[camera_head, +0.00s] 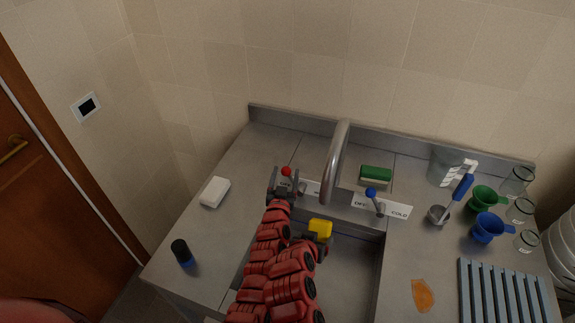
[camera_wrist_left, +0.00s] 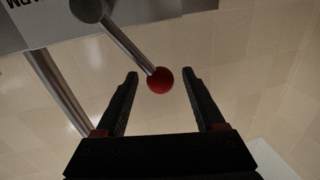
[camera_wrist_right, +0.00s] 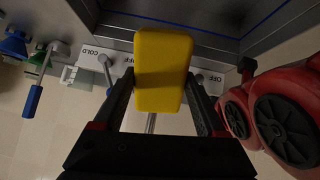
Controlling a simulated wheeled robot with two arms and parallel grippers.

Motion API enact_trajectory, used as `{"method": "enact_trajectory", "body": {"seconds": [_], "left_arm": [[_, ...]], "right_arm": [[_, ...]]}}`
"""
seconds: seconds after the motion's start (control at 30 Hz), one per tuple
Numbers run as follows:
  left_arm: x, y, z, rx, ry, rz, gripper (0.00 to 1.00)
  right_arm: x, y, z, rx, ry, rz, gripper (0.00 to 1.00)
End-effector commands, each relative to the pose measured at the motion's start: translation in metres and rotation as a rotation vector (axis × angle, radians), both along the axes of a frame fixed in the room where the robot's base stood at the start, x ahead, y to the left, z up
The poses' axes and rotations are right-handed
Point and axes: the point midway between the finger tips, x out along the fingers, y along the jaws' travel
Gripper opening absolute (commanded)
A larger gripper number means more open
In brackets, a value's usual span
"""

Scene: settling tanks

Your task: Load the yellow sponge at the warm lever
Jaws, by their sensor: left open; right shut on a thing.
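The yellow sponge (camera_head: 320,228) is above the sink basin, below the spout. My right gripper (camera_head: 318,240) is shut on it; in the right wrist view the sponge (camera_wrist_right: 160,70) stands between the fingers. The warm lever (camera_head: 286,171) has a red ball on a grey rod, left of the spout. My left gripper (camera_head: 283,182) is open at this lever. In the left wrist view the red ball (camera_wrist_left: 160,80) sits between the open fingertips, with a gap on each side.
The curved spout (camera_head: 338,160) rises between the warm lever and the blue-balled cold lever (camera_head: 371,192). A green sponge (camera_head: 376,175) lies behind. White soap (camera_head: 215,192) and a dark cylinder (camera_head: 182,252) stand left. Cups, jars and a slatted rack (camera_head: 500,292) fill the right counter.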

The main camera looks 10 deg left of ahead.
Motion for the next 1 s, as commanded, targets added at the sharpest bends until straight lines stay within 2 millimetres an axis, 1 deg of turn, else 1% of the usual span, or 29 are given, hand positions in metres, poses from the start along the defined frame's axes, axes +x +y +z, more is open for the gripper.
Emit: {"method": "enact_trajectory", "body": {"seconds": [0.03,0.1,0.3,0.5,0.8,0.87,1.0], "left_arm": [[0.009,0.000,0.001,0.001,0.000,-0.001,0.71],[0.018,0.000,0.001,0.002,0.000,-0.001,0.71],[0.037,-0.001,0.000,0.001,0.000,-0.001,0.71],[0.046,0.000,0.001,0.002,-0.001,-0.001,0.71],[0.046,0.000,0.000,0.001,0.000,0.000,0.71],[0.046,0.000,0.000,0.001,-0.001,0.000,0.60],[0.046,0.000,0.000,0.001,-0.001,0.000,0.35]], "right_arm": [[0.000,0.000,0.000,0.000,0.000,0.000,0.29],[0.000,0.000,0.000,0.000,0.000,0.000,0.29],[0.000,0.000,0.000,0.000,0.000,0.000,0.29],[0.000,0.000,0.000,0.000,0.000,0.000,0.29],[0.000,0.000,0.000,0.000,0.000,0.000,0.29],[0.000,0.000,0.000,0.000,0.000,0.000,0.29],[0.000,0.000,0.000,0.000,0.000,0.000,0.29]]}}
